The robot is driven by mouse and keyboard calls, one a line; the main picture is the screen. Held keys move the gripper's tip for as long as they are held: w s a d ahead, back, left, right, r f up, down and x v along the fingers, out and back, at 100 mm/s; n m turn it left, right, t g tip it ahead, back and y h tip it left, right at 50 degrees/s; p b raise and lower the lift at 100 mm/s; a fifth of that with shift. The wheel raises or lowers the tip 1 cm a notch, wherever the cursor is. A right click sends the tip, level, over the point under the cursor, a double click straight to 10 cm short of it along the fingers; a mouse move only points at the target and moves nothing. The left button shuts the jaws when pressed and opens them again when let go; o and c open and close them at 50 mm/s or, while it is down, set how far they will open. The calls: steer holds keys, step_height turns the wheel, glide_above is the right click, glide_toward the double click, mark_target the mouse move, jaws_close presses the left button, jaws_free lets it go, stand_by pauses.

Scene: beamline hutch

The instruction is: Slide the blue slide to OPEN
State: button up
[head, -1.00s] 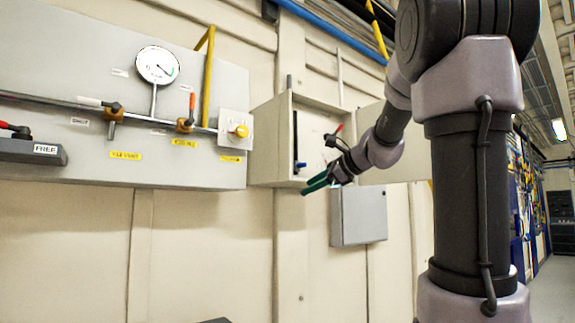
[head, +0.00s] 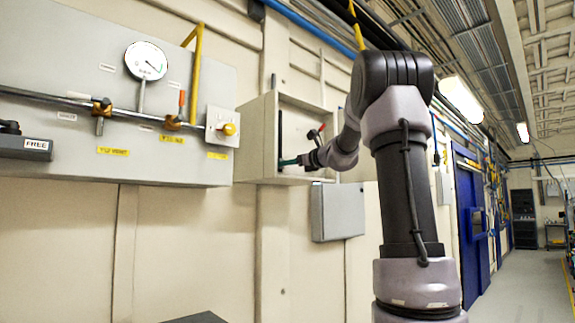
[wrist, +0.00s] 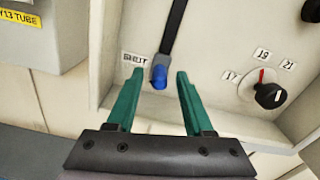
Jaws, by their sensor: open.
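The blue slide (wrist: 160,76) shows in the wrist view at the lower end of a black vertical track (wrist: 174,30), beside a label (wrist: 134,59) that seems to read SHUT. My gripper (wrist: 155,78) is open, with its green fingertips on either side of the blue slide. I cannot tell whether either finger touches it. In the head view my gripper (head: 290,161) reaches into the open grey box (head: 257,140), and the slide is hidden there. No OPEN label is visible.
A black knob (wrist: 269,95) with a red pointer and number labels sits right of the slide. The box's side walls flank my gripper. A closed grey box (head: 337,211) hangs below. A panel with a gauge (head: 146,61) and valves is at left.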

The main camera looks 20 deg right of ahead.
steer(key=shift+w+a, duration=0.2)
steer(key=shift+w, duration=0.25)
steer(key=shift+c, duration=0.4)
jaws_close()
stand_by(0.8)
